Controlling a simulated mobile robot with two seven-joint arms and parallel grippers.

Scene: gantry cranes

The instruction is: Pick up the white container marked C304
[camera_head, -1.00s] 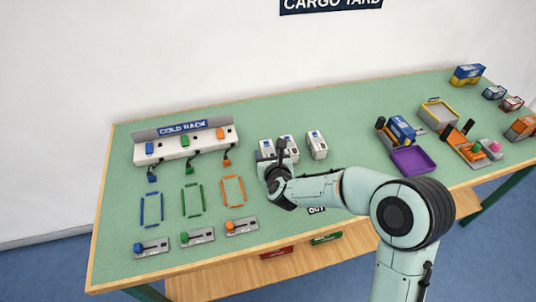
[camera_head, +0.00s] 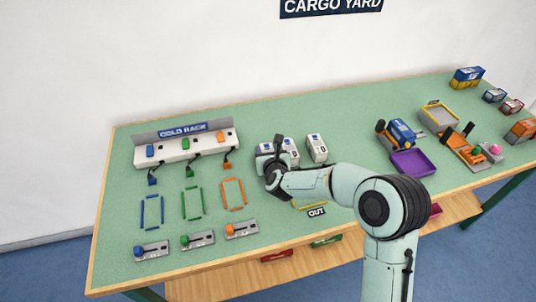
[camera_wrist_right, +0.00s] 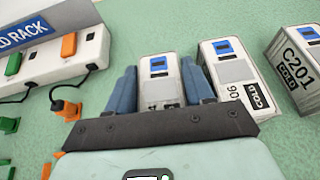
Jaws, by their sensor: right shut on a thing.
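A white container (camera_wrist_right: 158,85) with a blue-and-black panel on top stands between the fingers of my right gripper (camera_wrist_right: 158,72) in the right wrist view. My right gripper is shut on it, one blue finger at each side. The marking on its near face is mostly hidden by the gripper's dark bar, so I cannot read it in full. In the head view my right gripper (camera_head: 275,168) is over the left end of the row of white containers and hides much of the one it holds. My left gripper is not in view.
Close on the right stand a white container (camera_wrist_right: 238,80) whose mark ends in 06 and another marked C201 (camera_wrist_right: 297,58). The cold rack (camera_head: 187,145) stands at the left. A purple tray (camera_head: 413,163) lies right.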

